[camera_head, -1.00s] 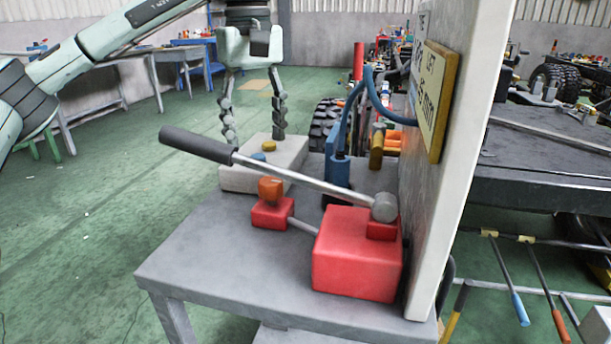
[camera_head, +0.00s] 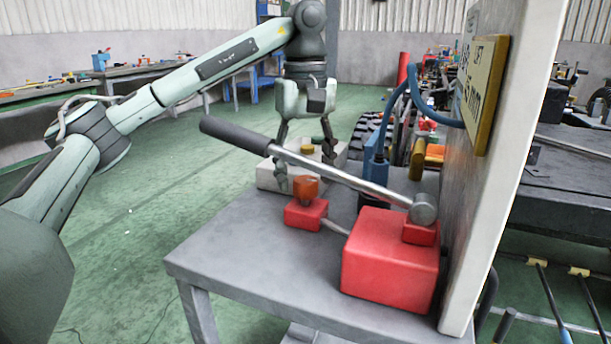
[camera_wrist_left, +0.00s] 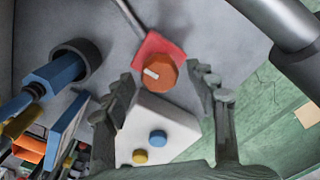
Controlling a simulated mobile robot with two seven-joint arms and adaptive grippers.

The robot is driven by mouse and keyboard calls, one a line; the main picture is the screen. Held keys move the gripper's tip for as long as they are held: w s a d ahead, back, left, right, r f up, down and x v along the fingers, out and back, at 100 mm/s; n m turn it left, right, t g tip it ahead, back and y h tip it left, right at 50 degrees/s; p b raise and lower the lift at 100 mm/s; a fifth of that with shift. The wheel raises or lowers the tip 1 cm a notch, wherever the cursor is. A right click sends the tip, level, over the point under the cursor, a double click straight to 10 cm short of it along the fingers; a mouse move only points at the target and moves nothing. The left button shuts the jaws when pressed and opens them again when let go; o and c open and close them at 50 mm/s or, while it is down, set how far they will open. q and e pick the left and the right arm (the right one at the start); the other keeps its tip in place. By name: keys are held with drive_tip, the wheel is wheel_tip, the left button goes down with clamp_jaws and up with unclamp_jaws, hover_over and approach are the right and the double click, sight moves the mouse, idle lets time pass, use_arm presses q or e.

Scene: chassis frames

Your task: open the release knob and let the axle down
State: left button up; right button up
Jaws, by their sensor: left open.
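The release knob (camera_head: 306,189) is orange and sits on a small red block (camera_head: 306,214) on the grey table. In the left wrist view the knob (camera_wrist_left: 161,74) has a pale mark on its top. My left gripper (camera_head: 305,166) is open, pointing down behind the pump lever, with its fingers near the knob. In the left wrist view the open fingers (camera_wrist_left: 164,80) stand on either side of the knob, with gaps. The lever partly hides the gripper in the head view. The axle cannot be made out for certain. My right gripper is not in view.
A long lever (camera_head: 340,176) with a black grip slants above the table from a red pump block (camera_head: 390,262). A pale box (camera_wrist_left: 145,128) with blue and yellow buttons stands close by. A white panel (camera_head: 500,180) and blue hose (camera_head: 395,95) bound the right side.

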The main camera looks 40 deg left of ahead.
use_arm(q)
drive_tip(key=c, duration=1.2)
